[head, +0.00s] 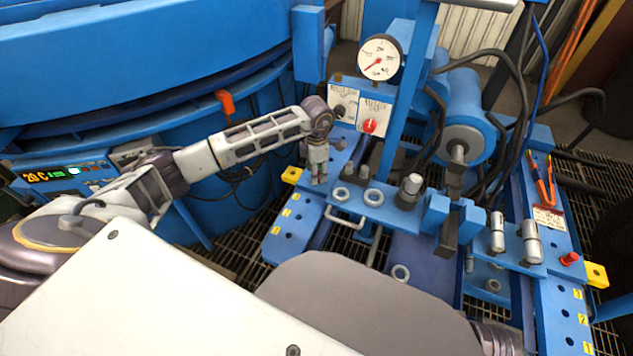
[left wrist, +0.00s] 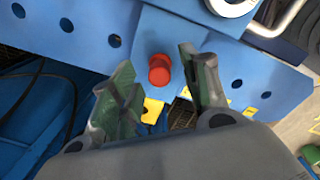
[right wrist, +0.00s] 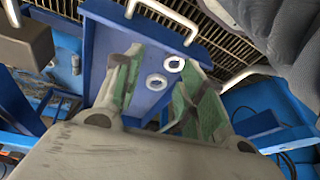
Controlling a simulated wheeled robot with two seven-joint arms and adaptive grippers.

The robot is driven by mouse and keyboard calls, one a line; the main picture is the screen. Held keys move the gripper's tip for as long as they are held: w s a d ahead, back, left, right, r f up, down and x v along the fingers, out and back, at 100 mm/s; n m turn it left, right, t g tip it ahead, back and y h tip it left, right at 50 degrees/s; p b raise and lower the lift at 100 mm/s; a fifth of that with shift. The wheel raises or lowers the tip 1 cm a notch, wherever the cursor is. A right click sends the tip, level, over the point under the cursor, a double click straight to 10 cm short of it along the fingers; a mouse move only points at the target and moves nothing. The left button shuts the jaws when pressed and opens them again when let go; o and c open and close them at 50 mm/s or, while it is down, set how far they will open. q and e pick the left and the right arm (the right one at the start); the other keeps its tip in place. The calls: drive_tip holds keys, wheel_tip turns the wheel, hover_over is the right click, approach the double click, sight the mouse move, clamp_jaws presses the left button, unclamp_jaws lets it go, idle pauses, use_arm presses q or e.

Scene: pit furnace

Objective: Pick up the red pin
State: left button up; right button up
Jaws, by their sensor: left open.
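A red pin (left wrist: 159,70) stands in a blue block in the left wrist view, seen from above as a round red head. My left gripper (left wrist: 155,62) is open, with one finger on each side of the pin and the pin between and slightly beyond the fingertips. In the head view my left gripper (head: 318,178) points down over the left blue rail and hides this pin. Another red pin (head: 569,258) stands on the right blue rail. My right gripper (right wrist: 163,70) is open and empty in the right wrist view, above a blue plate.
Metal rings (head: 373,197) and a handle (head: 345,217) sit beside the left gripper. A blue post (head: 398,110) and gauge (head: 380,57) rise behind. Metal cylinders (head: 497,232) stand at right. A large blue furnace wall (head: 140,60) fills the left.

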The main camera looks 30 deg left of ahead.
use_arm(q)
drive_tip(key=shift+w+f, duration=0.1)
drive_tip(key=shift+f, duration=0.75)
clamp_jaws()
